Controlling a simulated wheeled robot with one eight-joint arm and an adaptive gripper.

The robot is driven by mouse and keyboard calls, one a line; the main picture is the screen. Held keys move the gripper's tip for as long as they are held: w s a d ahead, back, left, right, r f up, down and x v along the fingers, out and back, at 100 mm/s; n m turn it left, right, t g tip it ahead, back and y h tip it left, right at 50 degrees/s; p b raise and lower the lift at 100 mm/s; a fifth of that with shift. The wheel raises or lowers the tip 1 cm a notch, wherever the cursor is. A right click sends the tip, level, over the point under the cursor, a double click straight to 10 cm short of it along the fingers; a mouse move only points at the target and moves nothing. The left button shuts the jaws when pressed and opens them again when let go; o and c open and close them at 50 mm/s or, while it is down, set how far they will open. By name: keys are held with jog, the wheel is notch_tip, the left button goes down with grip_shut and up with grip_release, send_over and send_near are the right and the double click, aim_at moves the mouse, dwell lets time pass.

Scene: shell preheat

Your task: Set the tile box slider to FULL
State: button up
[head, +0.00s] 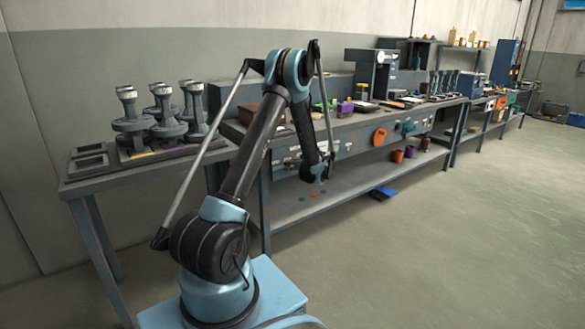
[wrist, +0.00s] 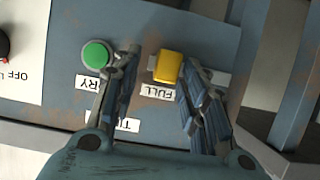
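The yellow slider knob (wrist: 168,66) sits on a pale strip on the blue-grey panel in the wrist view, nearer the strip's left part. An upside-down label reading FULL (wrist: 165,93) is just below it. Another label is partly hidden behind my left finger. My gripper (wrist: 160,60) is open, with its fingers apart and the knob between them in the picture. The right finger is close to the knob; I cannot tell whether they touch. In the head view my gripper (head: 322,173) is low at the bench front; the knob cannot be made out there.
A green button (wrist: 96,54) with a partly hidden label is left of my fingers, and a dark knob (wrist: 3,44) is at the far left. In the head view orange (head: 380,137) and green (head: 407,128) items hang on the bench front.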

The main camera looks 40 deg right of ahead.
jog(key=v, duration=1.1)
jog(key=shift+s, duration=0.45)
jog(key=shift+r, duration=0.1)
